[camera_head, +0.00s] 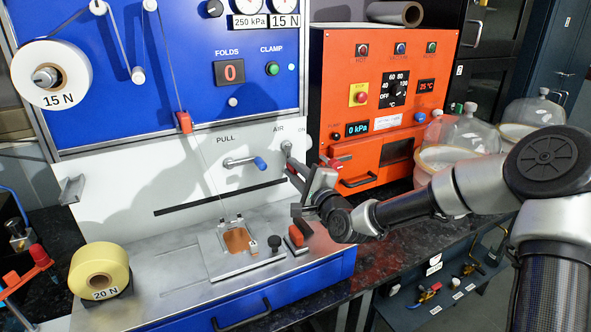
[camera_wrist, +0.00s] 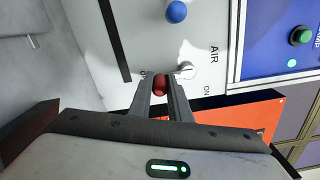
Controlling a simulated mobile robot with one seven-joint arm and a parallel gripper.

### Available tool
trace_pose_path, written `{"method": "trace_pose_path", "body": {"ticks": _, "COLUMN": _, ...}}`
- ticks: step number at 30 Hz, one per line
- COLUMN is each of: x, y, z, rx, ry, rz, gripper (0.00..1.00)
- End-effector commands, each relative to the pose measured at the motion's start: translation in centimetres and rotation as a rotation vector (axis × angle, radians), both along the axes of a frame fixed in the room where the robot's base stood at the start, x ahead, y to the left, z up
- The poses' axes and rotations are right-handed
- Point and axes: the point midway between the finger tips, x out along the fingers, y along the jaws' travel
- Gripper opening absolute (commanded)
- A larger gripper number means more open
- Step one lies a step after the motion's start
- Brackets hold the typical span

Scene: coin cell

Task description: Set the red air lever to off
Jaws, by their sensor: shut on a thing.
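The red air lever (camera_wrist: 160,84) shows in the wrist view as a red knob between my fingertips. Its silvery pivot (camera_wrist: 186,70) is on the white panel beside the AIR lettering, and the knob lies to the left of the pivot. An ON mark (camera_wrist: 207,90) is right of the pivot. A partly hidden mark (camera_wrist: 143,73) is beside the knob on the left. My gripper (camera_wrist: 161,90) is shut on the knob.
A blue-tipped pull lever (camera_head: 260,163) sticks out left of my gripper, and its blue knob also shows in the wrist view (camera_wrist: 176,12). The orange oven unit (camera_head: 330,90) stands close on the right. Below are a metal deck, a copper-coloured sheet (camera_head: 237,240) and a red-handled clamp (camera_head: 296,236).

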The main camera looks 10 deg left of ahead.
Motion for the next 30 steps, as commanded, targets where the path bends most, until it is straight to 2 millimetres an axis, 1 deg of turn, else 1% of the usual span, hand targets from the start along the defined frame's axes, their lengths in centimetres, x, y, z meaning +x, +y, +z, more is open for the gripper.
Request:
{"method": "trace_pose_path", "body": {"ticks": 12, "x": -0.1, "y": 0.1, "z": -0.1, "rx": 0.006, "ry": 0.006, "rz": 0.002, "gripper": 0.0}}
{"method": "trace_pose_path", "body": {"ticks": 13, "x": -0.1, "y": 0.1, "z": -0.1, "rx": 0.006, "ry": 0.006, "rz": 0.002, "gripper": 0.2}}
{"method": "trace_pose_path", "body": {"ticks": 15, "x": -0.1, "y": 0.1, "z": -0.1, "rx": 0.006, "ry": 0.006, "rz": 0.002, "gripper": 0.32}}
{"method": "trace_pose_path", "body": {"ticks": 16, "x": -0.1, "y": 0.1, "z": -0.1, "rx": 0.006, "ry": 0.006, "rz": 0.002, "gripper": 0.36}}
{"method": "trace_pose_path", "body": {"ticks": 26, "x": -0.2, "y": -0.1, "z": 0.0, "rx": 0.004, "ry": 0.004, "rz": 0.0, "gripper": 0.36}}
{"method": "trace_pose_path", "body": {"ticks": 30, "x": -1.4, "y": -1.0, "z": 0.0, "rx": 0.004, "ry": 0.005, "rz": 0.0, "gripper": 0.36}}
